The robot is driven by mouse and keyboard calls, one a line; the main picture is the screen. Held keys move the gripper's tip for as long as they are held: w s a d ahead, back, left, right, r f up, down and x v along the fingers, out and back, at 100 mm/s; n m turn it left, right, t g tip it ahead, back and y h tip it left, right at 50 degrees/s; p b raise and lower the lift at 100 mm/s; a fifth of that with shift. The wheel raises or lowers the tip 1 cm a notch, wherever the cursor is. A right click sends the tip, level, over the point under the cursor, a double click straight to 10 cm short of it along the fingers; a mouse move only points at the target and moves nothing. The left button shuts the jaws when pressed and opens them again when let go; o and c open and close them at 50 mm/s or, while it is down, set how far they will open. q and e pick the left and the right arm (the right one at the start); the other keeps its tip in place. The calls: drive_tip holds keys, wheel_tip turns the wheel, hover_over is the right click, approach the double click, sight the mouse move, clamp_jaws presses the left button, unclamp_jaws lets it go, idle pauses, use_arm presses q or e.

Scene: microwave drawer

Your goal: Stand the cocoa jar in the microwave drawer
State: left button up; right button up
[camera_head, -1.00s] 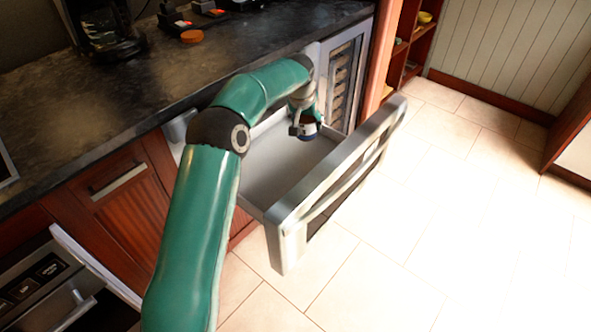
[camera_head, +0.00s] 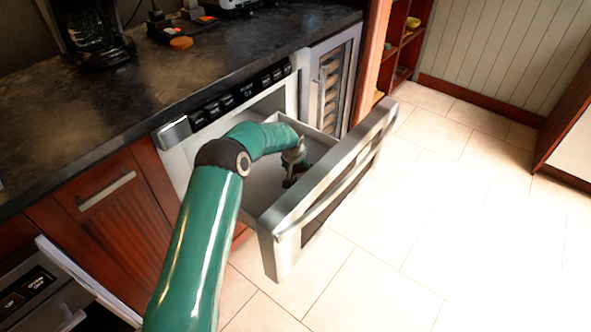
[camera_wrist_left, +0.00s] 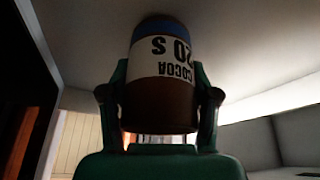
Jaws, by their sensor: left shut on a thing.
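The cocoa jar (camera_wrist_left: 162,103) shows large in the left wrist view, with a brown body, a white label with upside-down lettering and a blue end toward the top. My left gripper (camera_wrist_left: 160,88) is shut on it, one finger on each side. In the head view my left gripper (camera_head: 292,170) reaches down inside the open microwave drawer (camera_head: 262,187), low near its front panel. My arm and gripper mostly hide the jar there. The blue end is close to a pale surface; I cannot tell whether they touch. My right gripper is not in view.
The drawer's thick steel front (camera_head: 330,190) stands out over the tiled floor. The dark countertop (camera_head: 150,100) lies behind and left, with a coffee maker (camera_head: 90,35). A glass-fronted cooler (camera_head: 333,85) is beyond the drawer. Pale drawer floor is free left of the gripper.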

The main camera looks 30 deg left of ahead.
use_arm(q)
drive_tip(key=shift+f, duration=0.4)
drive_tip(key=o, duration=1.5)
drive_tip(key=shift+r, duration=0.1)
drive_tip(key=v, duration=1.2)
